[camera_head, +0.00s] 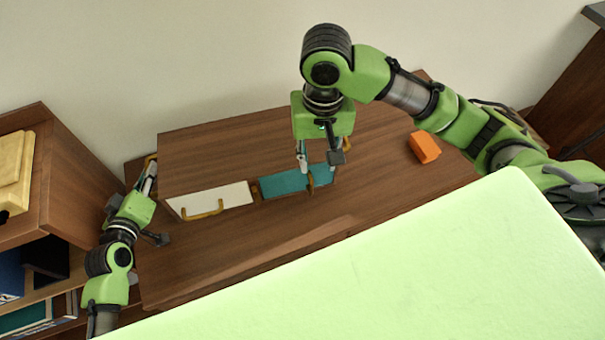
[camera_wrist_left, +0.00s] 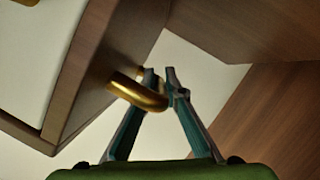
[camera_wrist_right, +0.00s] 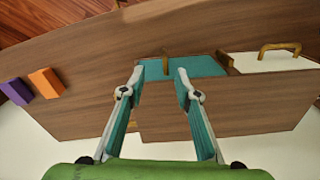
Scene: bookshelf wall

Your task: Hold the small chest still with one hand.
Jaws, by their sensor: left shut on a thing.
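The small chest (camera_head: 215,150) is a brown wooden box on the brown table. It has a white drawer front (camera_head: 188,202) with a gold handle and a teal drawer front (camera_head: 285,184) with a gold handle. My left gripper (camera_head: 151,170) is at the chest's left side. In the left wrist view its fingers (camera_wrist_left: 162,88) are closed on a gold side handle (camera_wrist_left: 140,95). My right gripper (camera_head: 320,163) is above the chest's right part, near the teal front. Its fingers (camera_wrist_right: 160,78) are apart with nothing between them.
An orange block (camera_head: 424,147) lies on the table right of the chest; a purple block (camera_wrist_right: 15,92) shows beside it in the right wrist view. A wooden shelf (camera_head: 75,170) with books stands at the left. The table in front of the chest is bare.

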